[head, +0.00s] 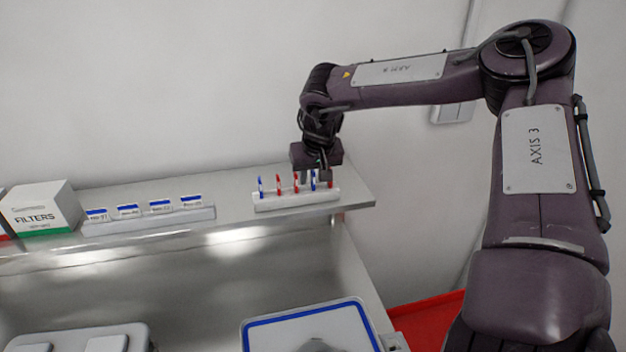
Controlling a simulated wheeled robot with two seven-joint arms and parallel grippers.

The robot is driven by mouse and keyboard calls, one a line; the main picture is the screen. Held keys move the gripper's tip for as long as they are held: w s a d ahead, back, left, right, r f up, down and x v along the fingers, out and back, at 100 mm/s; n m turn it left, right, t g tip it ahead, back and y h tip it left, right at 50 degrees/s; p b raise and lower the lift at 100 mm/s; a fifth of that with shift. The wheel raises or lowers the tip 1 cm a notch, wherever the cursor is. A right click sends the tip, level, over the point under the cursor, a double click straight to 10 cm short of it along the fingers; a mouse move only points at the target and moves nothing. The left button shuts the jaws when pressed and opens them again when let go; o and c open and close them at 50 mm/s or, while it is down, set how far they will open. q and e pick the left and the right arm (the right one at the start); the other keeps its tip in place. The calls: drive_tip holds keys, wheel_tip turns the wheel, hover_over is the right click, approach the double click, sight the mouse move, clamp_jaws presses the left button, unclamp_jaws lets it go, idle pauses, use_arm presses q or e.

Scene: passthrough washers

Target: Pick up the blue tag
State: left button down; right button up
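A white rack (270,204) stands near the right end of the metal shelf and holds several thin upright tags in a row. A blue tag (261,187) stands at its left end. Red tags (279,186) stand to the right of it. Another blue tag (313,181) stands further right, under my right gripper (313,178). My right gripper points down over the right half of the rack. Its fingers look apart, one on each side of that blue tag, and partly hide the tags there. My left gripper is not in view.
A long holder (150,224) with several blue-and-white cards stands left on the shelf (235,187), beside a white-and-green filters box (42,207). A blue-rimmed tray (262,345) lies below. A red surface (425,318) shows at the lower right. A wall rises behind the shelf.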

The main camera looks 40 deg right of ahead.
clamp_jaws()
drive_tip(key=shift+r, duration=0.1)
